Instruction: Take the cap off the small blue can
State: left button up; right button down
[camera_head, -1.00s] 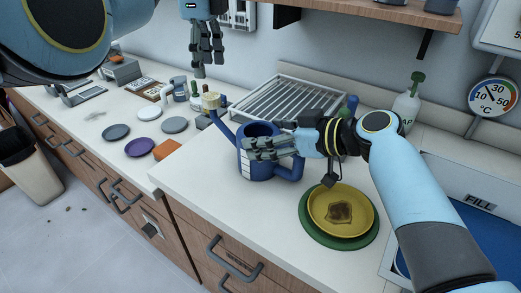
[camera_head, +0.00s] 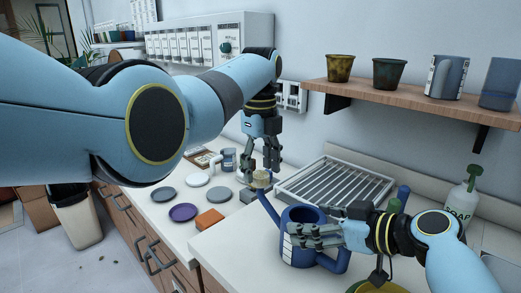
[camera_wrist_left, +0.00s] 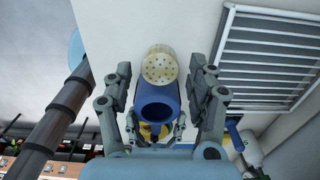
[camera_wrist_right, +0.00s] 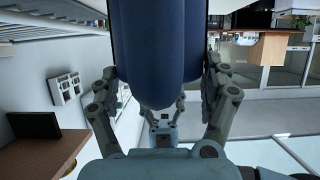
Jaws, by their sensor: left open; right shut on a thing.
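The small blue can (camera_head: 297,250) stands upright on the counter, its spout rising to the left. A cream, perforated cap (camera_head: 261,178) sits on the spout's end; it also shows in the left wrist view (camera_wrist_left: 158,66). My left gripper (camera_head: 261,166) points down just over the cap, its fingers spread on either side. In the left wrist view, gaps show between the cap and the fingers (camera_wrist_left: 160,72). My right gripper (camera_head: 310,236) is shut on the can's body, which fills the top of the right wrist view (camera_wrist_right: 155,50). The can's right side is partly hidden.
A metal drying rack (camera_head: 335,187) lies behind the can. An orange block (camera_head: 209,219), a purple plate (camera_head: 183,213) and grey plates lie left of it. A soap bottle (camera_head: 460,203) stands at right. A shelf (camera_head: 410,98) with several pots overhangs the back.

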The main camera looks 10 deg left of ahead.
pick_arm(q)
jog(key=shift+f, duration=1)
jog(key=shift+c, duration=0.3)
